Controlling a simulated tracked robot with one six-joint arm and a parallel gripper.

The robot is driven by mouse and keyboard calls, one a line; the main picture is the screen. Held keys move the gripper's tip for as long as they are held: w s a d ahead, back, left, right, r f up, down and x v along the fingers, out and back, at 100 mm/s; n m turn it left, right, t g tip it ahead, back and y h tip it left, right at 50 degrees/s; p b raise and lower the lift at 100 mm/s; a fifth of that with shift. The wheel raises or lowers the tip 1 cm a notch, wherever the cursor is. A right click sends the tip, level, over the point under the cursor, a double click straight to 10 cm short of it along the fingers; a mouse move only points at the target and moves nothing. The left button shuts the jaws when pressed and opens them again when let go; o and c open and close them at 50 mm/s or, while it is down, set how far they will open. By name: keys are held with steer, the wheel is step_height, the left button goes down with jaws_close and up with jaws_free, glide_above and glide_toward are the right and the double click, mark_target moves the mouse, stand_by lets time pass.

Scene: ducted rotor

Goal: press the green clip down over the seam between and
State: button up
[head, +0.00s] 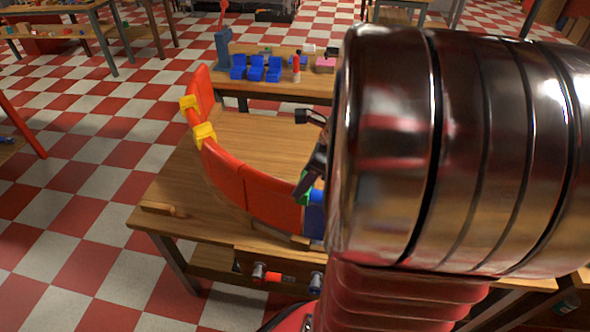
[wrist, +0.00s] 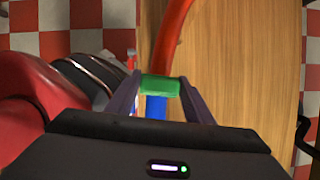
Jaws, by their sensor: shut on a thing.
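My gripper (wrist: 160,80) is shut on the green clip (wrist: 160,87), which sits between its two fingertips. In the head view a small part of the green clip (head: 304,184) shows beside my arm, which hides most of the gripper. The curved red duct panel (head: 272,200) stands upright on the table. A blue piece (head: 314,213) adjoins its right end. In the wrist view the clip lies over the place where the red panel (wrist: 173,40) and the blue piece (wrist: 156,107) meet. I cannot tell whether it touches them or is seated.
Yellow clips (head: 204,134) sit on the farther red panels. A wooden block (head: 163,209) lies near the table's left corner. The wooden table (head: 262,140) is bare inside the curve. Another table behind holds blue parts (head: 256,68). My arm hides the right side.

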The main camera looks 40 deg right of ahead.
steer(key=shift+f, duration=0.2)
steer(key=o, duration=1.1)
steer(key=shift+r, duration=0.15)
steer(key=v, duration=1.3)
steer(key=shift+s+d+r, duration=0.1)
steer(key=shift+r, duration=0.1)
